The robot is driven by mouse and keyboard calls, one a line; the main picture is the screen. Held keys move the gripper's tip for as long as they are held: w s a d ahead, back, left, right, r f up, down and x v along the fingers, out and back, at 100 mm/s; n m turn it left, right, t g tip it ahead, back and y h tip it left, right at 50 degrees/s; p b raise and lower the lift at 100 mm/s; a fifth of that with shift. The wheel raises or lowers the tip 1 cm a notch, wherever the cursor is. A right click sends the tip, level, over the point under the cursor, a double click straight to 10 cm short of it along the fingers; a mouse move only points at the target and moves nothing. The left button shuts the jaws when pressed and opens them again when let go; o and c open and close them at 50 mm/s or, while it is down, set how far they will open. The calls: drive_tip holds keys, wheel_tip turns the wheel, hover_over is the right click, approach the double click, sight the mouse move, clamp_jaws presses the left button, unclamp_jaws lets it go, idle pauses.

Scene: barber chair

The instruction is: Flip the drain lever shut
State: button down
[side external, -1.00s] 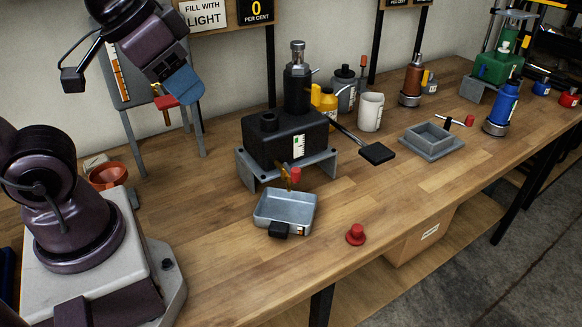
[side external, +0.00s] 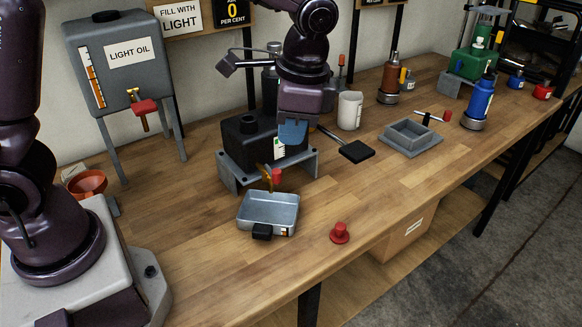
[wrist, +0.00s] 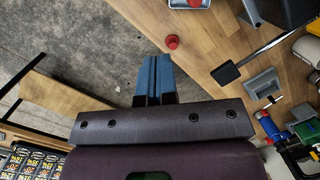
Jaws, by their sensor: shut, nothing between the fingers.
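A red knob-like piece (side external: 340,233) stands near the table's front edge. A black pedal-like pad (side external: 356,151), a white mug (side external: 350,110) and a grey square tray (side external: 410,138) are to the right. An oil tank with a red-handled tap (side external: 145,107) stands left. The front tabletop is mostly clear.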

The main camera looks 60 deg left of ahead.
drive_tip(key=w+d+f+m+g+y, duration=0.1)
drive_tip(key=w+d+f+m+y, duration=0.1)
drive_tip(key=w+m, duration=0.3)
drive_tip(key=shift+w+d+f+m, duration=0.2)
drive_tip(key=shift+w+m, duration=0.1)
drive_tip(key=shift+w, duration=0.55)
drive_tip(key=s+a+f, duration=0.3)
drive_tip(key=a+f, duration=0.3)
drive_tip(key=f, duration=0.3)
drive_tip(key=shift+s+a, duration=0.35)
drive_tip(key=shift+a, duration=0.05)
drive_tip(key=shift+s+f, duration=0.1)
drive_tip(key=shift+s+m, duration=0.2)
drive_tip(key=shift+m, duration=0.1)
